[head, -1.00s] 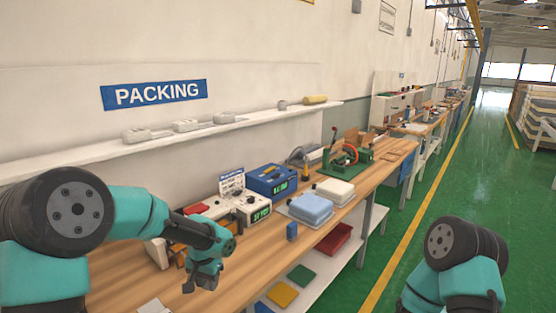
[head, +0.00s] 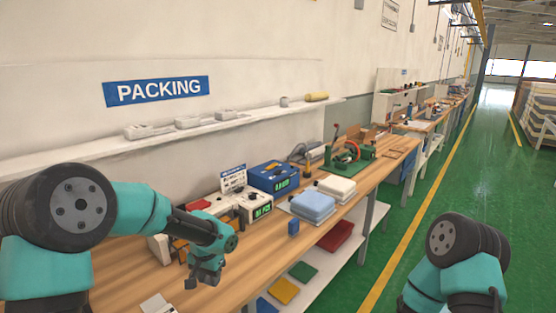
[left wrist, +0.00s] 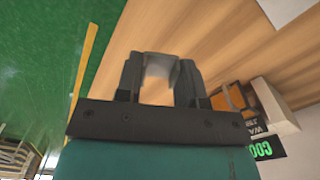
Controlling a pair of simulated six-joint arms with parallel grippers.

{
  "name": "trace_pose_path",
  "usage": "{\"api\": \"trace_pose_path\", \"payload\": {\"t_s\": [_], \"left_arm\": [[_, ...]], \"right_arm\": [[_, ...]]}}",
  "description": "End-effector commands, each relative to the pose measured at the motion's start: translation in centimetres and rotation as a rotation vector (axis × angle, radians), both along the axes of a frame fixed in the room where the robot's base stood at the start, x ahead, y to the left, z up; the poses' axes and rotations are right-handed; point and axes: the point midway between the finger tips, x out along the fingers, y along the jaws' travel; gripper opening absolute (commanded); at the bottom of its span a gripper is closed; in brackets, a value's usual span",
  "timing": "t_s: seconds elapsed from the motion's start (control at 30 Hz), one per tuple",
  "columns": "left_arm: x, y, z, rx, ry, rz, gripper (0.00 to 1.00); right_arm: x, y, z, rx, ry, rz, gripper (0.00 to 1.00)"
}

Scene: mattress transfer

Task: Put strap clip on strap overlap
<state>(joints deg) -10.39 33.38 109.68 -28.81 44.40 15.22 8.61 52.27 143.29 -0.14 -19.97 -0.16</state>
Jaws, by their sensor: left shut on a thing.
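My left gripper (head: 203,280) hangs above the near part of the wooden bench, pointing down. In the left wrist view its two dark fingers (left wrist: 158,76) are shut on a small pale grey, bent piece (left wrist: 160,62), which looks like the strap clip. The clip cannot be made out in the head view. I cannot make out a strap or its overlap in either view. My right arm enters at the lower right of the head view, and its gripper is out of frame.
On the bench (head: 130,268) stand a blue box with a display (head: 273,177), a white counter (head: 252,206), blue folded pads (head: 313,204), white pads (head: 337,187) and a small blue block (head: 293,228). A red tray (head: 335,236) lies on the lower shelf.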

Motion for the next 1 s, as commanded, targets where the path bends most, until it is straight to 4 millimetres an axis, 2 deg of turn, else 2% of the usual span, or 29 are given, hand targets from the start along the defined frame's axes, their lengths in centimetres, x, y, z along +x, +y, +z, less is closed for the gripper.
{"api": "trace_pose_path", "payload": {"t_s": [0.17,0.4,0.5,0.83,1.0], "left_arm": [[-1.0,-1.2,-1.4,0.005,0.003,-0.088,0.09],[-4.0,-4.4,-4.9,0.004,0.004,-0.352,0.09],[-4.7,-5.1,-5.6,0.000,0.003,-0.409,0.09],[-4.7,-5.1,-5.7,0.000,0.001,-0.419,0.09],[-3.2,-4.7,-5.8,0.001,0.001,-0.417,0.09]], "right_arm": [[0.0,0.0,0.0,0.000,0.000,0.000,0.00],[0.0,0.0,0.0,0.000,0.000,0.000,0.00],[0.0,0.0,0.0,0.000,0.000,0.000,0.00],[0.0,0.0,0.0,0.000,0.000,0.000,0.00],[0.0,0.0,0.0,0.000,0.000,0.000,0.00]]}}
